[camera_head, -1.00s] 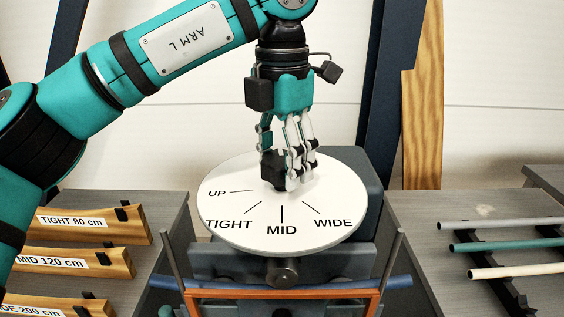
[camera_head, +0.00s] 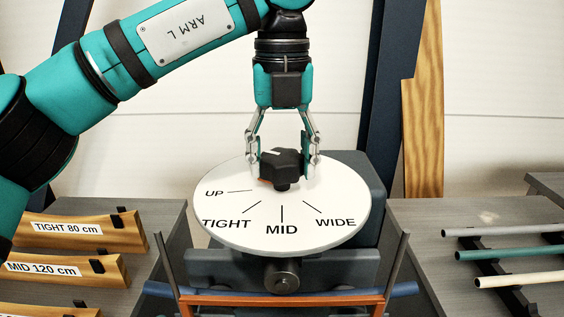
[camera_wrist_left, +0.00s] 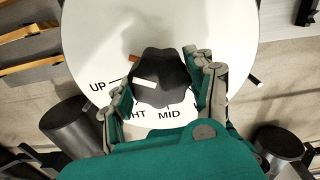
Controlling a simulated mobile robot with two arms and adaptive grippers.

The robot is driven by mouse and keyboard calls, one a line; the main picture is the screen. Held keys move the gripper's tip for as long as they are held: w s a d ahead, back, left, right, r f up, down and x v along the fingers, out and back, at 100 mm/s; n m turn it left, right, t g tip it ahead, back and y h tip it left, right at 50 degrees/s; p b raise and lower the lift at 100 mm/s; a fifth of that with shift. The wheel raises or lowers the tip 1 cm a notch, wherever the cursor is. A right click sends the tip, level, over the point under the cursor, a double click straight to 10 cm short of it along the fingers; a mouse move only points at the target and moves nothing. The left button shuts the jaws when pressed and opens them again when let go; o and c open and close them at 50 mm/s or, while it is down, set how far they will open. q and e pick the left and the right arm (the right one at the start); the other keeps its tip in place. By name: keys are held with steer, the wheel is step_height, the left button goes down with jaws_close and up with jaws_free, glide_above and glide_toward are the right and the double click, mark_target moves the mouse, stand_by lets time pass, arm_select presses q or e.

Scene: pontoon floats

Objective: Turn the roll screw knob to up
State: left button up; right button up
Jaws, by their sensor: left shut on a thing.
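The black lobed knob (camera_head: 286,163) stands at the middle of a round white dial (camera_head: 235,226) marked UP, TIGHT, MID and WIDE. My left gripper (camera_head: 282,167) points down with one finger on each side of the knob and is shut on it. The left wrist view shows the same grip on the knob (camera_wrist_left: 163,68). My right gripper is out of view.
Wooden pieces with length labels lie on a left grey table (camera_head: 160,222). Several tubes (camera_head: 510,252) rest on a right rack. An orange bar (camera_head: 280,300) with upright posts stands before the dial.

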arm_select(q)
steer(key=n+b, duration=0.1)
steer(key=n, duration=0.3)
steer(key=shift+n+b, duration=0.6)
steer(key=shift+n, duration=1.1)
steer(key=o, duration=1.2)
steer(key=shift+r, duration=0.1)
